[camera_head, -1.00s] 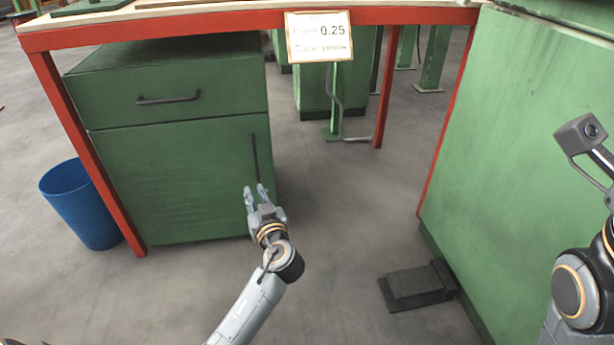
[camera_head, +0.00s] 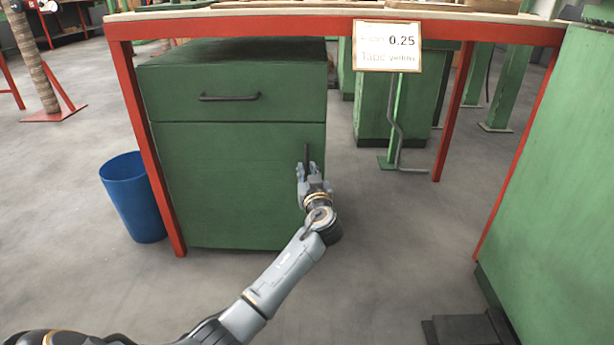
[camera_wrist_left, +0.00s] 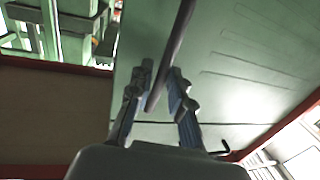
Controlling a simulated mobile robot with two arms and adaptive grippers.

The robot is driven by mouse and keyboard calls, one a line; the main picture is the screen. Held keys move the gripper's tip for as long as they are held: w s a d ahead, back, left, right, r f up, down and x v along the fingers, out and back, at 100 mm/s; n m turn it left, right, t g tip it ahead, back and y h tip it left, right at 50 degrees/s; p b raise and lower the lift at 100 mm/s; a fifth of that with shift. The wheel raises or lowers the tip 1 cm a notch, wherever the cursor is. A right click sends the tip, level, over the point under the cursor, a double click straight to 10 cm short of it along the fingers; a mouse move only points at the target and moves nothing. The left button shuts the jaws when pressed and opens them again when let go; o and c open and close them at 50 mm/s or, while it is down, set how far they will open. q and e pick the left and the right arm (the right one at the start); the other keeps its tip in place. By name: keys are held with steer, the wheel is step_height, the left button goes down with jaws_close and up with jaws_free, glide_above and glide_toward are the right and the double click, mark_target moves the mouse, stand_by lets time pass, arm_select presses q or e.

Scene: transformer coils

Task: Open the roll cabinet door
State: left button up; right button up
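The green roll cabinet (camera_head: 240,185) stands under the red-framed table, with a drawer above and a closed door below. The door's dark vertical handle (camera_head: 307,153) is near the door's right edge; its lower part is hidden behind my left gripper. My left gripper (camera_head: 306,169) is at this handle. In the left wrist view the handle (camera_wrist_left: 174,45) runs in between the two fingers of the left gripper (camera_wrist_left: 160,72), which are apart with gaps beside the bar. I cannot tell whether either finger touches it. My right gripper is not in view.
A blue bin (camera_head: 135,197) stands left of the cabinet by a red table leg (camera_head: 150,160). The drawer has a horizontal handle (camera_head: 229,97). A large green body (camera_head: 560,190) is at the right, with a dark pedal (camera_head: 468,330). The floor before the cabinet is clear.

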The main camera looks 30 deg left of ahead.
arm_select(q)
steer(key=shift+w+a, duration=0.3)
steer(key=shift+w, duration=0.05)
steer(key=shift+c, duration=0.2)
jaws_close()
